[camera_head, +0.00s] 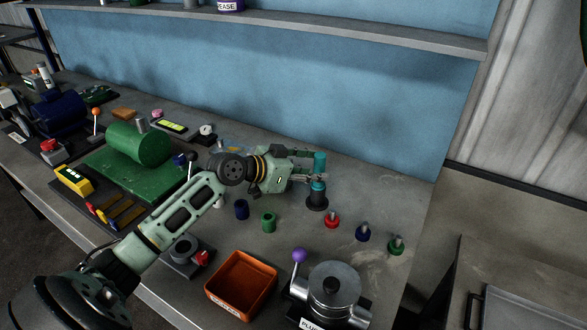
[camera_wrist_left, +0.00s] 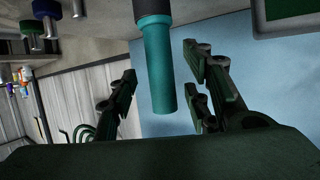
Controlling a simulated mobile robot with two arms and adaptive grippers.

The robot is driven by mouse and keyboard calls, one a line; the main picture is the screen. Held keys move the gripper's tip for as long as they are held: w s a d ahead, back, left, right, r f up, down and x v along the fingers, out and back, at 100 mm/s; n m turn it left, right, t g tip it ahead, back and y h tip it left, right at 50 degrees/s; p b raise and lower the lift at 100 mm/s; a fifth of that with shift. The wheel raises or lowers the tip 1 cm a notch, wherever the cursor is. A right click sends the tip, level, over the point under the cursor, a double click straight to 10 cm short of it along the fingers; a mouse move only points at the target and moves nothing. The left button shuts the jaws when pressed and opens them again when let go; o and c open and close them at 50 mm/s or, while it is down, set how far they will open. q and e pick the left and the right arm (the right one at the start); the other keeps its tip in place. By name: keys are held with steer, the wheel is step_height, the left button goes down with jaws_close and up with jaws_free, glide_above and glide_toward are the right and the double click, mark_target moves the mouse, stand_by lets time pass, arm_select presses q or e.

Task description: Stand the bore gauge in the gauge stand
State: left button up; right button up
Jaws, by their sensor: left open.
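The bore gauge, with its teal handle (camera_head: 320,162), stands upright in the dark round gauge stand (camera_head: 317,201) toward the back right of the bench. My left gripper (camera_head: 318,174) is at the gauge's upper part, reaching in from the left. In the left wrist view, the teal handle (camera_wrist_left: 160,72) runs between the two spread fingers, with a visible space on either side. The left gripper is open and not closed on it. How deep the gauge sits in the stand is hidden. My right gripper is not in view.
Red (camera_head: 332,220), blue (camera_head: 363,233) and green (camera_head: 396,246) knobbed plugs stand right of the stand. Blue (camera_head: 241,209) and green (camera_head: 268,222) cylinders stand left of it. An orange tray (camera_head: 213,288) and a metal fixture (camera_head: 334,287) are in front. A shelf (camera_head: 400,37) runs above.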

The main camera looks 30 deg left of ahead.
arm_select(q)
steer(key=v, duration=0.9)
steer(key=shift+s, duration=0.1)
